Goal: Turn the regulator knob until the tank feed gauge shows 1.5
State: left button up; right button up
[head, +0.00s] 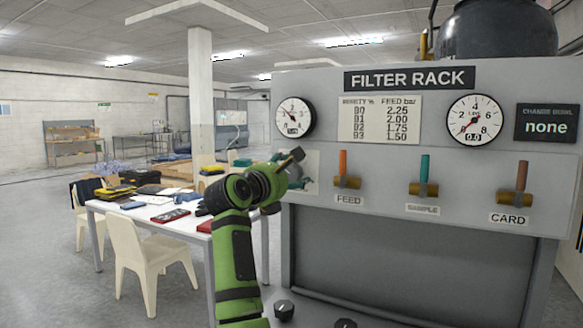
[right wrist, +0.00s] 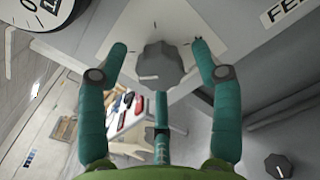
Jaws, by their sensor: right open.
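The regulator knob (right wrist: 158,66), dark grey and faceted with a pale mark, sits on a white plate in the right wrist view. My right gripper (right wrist: 161,60) is open, with green fingers spread to the left, right and below the knob; contact cannot be told. In the head view my right gripper (head: 288,172) hides the knob, and part of the white plate (head: 313,163) shows behind it. A round gauge (head: 294,117) is above it; its small readout is too blurred to read surely. Another gauge (head: 474,119) at right reads 0.0. My left gripper is out of view.
A black knob (head: 284,311) is low in front. A cluttered table (head: 106,208) and chair (head: 146,250) stand left.

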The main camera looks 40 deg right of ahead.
jog(key=shift+w+d, duration=0.25)
jog(key=shift+d, duration=0.35)
jog(key=c, duration=1.2)
jog(key=shift+o, duration=0.2)
jog(key=shift+a+f+m+b, duration=0.1)
jog(key=shift+f+m+b, duration=0.05)
jog(key=shift+m+b, duration=0.6)
jog(key=shift+m, duration=0.25)
jog(key=shift+r, duration=0.2)
jog(key=o, duration=1.2)
jog(key=shift+c, duration=0.2)
